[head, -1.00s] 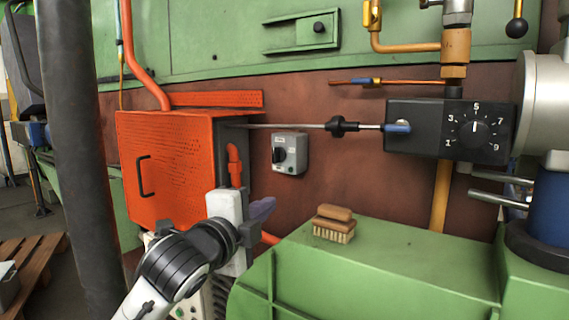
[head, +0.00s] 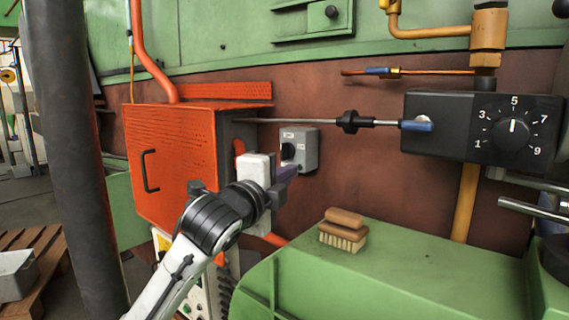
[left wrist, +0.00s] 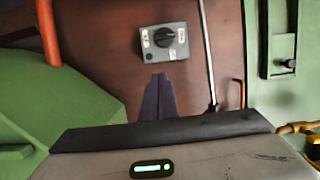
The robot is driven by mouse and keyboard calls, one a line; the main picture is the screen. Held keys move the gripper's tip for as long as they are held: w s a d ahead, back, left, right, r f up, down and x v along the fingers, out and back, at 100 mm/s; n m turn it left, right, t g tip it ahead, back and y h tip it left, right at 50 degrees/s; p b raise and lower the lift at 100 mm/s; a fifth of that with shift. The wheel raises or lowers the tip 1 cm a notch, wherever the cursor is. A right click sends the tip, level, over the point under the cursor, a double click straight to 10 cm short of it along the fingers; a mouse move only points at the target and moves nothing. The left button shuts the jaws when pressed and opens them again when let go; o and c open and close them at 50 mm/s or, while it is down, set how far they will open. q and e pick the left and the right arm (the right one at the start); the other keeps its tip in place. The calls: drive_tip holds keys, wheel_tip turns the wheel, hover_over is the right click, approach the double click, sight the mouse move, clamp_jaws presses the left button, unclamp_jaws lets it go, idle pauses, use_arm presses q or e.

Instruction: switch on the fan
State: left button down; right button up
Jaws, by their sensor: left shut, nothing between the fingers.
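A grey switch box (head: 309,150) with a black rotary knob (head: 288,151) is fixed to the brown wall, right of the orange cabinet. The box (left wrist: 178,51) also shows in the left wrist view, with its knob (left wrist: 164,37), pale labels and a small dark round spot. I cannot read the labels. My left gripper (head: 288,175) is shut and empty, just below and in front of the box; in the head view it overlaps the box's lower left. In the left wrist view its fingers (left wrist: 158,98) point at the box, short of the knob. I cannot identify the fan. My right gripper is out of view.
The orange cabinet (head: 175,155) stands close on the left. A metal rod (head: 290,121) runs above the switch box to a black dial unit (head: 460,126). A wooden brush (head: 343,230) lies on the green housing (head: 400,275) below right.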

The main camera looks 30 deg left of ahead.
sight(285, 151)
use_arm(q)
drive_tip(key=shift+w+a, duration=0.8)
drive_tip(key=shift+w, duration=0.25)
drive_tip(key=shift+w+a, duration=0.85)
drive_tip(key=shift+w, duration=0.25)
drive_tip(key=shift+w+a, duration=0.8)
drive_tip(key=shift+w, duration=0.25)
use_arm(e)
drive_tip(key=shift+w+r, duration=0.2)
